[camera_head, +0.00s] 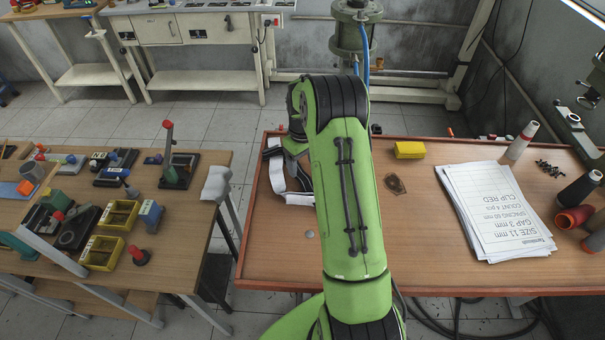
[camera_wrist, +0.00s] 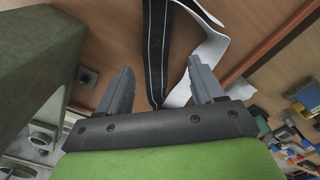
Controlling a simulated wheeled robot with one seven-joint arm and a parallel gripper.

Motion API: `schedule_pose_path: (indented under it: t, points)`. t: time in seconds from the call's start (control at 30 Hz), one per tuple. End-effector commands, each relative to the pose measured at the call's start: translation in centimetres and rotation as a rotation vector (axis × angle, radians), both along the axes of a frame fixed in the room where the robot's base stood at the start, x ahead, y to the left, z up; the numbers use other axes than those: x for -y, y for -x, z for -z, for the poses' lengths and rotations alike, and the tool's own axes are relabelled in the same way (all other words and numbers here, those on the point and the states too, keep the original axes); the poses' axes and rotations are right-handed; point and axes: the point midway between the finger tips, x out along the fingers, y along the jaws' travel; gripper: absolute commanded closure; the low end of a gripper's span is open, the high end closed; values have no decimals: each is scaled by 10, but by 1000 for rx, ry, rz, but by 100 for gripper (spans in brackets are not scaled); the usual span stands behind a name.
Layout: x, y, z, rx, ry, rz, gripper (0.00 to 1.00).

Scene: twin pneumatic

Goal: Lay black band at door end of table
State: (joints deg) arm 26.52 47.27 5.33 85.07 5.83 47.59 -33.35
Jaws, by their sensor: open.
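The black band (camera_wrist: 155,40) lies on the wooden table (camera_head: 268,255) beside a white strip (camera_wrist: 207,52). In the head view, the white strip (camera_head: 277,178) and a little of the black band show near the table's left edge, partly hidden by my green arm. My gripper (camera_wrist: 160,68) is open in the wrist view. The black band runs between its two grey fingers, and the white strip passes near the right finger. Whether the fingers touch either one I cannot tell. In the head view the gripper is mostly hidden behind my arm.
A yellow block (camera_head: 409,150), a brown patch (camera_head: 395,184), printed sheets (camera_head: 495,212), a white-labelled bottle (camera_head: 522,140) and dark and red spools (camera_head: 573,217) are on the table. A cluttered workbench (camera_head: 170,250) stands to the left across a gap. The table's front middle is largely bare.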

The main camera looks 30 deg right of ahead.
Motion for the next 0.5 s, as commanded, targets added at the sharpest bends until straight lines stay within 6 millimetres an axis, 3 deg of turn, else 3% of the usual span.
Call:
schedule_pose_path:
  t: [0.13,0.37,0.5]
  points:
    - [0,-1,-36,3,2,0,33]
    - [-5,1,-66,10,6,0,33]
    - [-40,18,-124,73,37,3,33]
